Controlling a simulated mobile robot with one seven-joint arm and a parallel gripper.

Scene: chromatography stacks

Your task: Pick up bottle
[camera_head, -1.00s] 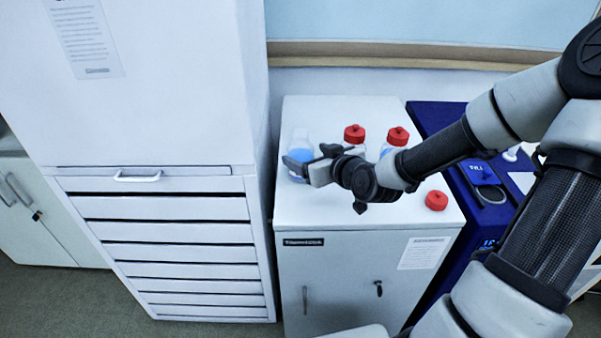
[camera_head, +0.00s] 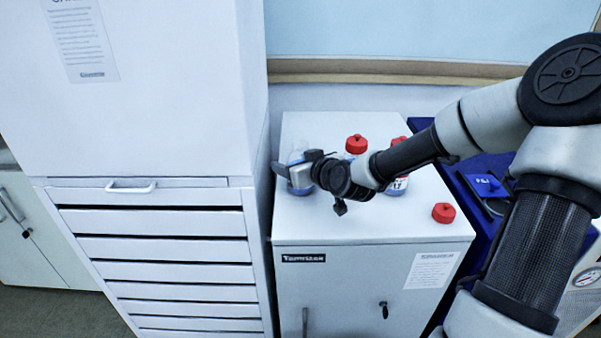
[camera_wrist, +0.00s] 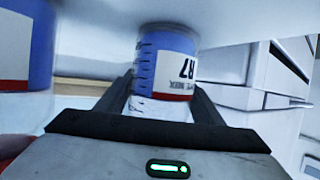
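A clear uncapped bottle (camera_head: 301,188) with blue liquid stands upright at the left of the white cabinet top. My gripper (camera_head: 293,171) reaches it from the right, partly hiding it. In the wrist view, which is upside down, the bottle (camera_wrist: 168,62) shows its blue contents and a white label with a red band. My gripper's dark fingers (camera_wrist: 162,88) are apart, one on each side of the bottle. A firm grip is not visible.
A loose red cap (camera_head: 443,212) lies on the cabinet top (camera_head: 350,225) near its right edge. A tall white drawer unit (camera_head: 160,220) stands close on the left. Another blue bottle (camera_wrist: 28,50) is near at the left in the wrist view. A dark blue surface is on the right.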

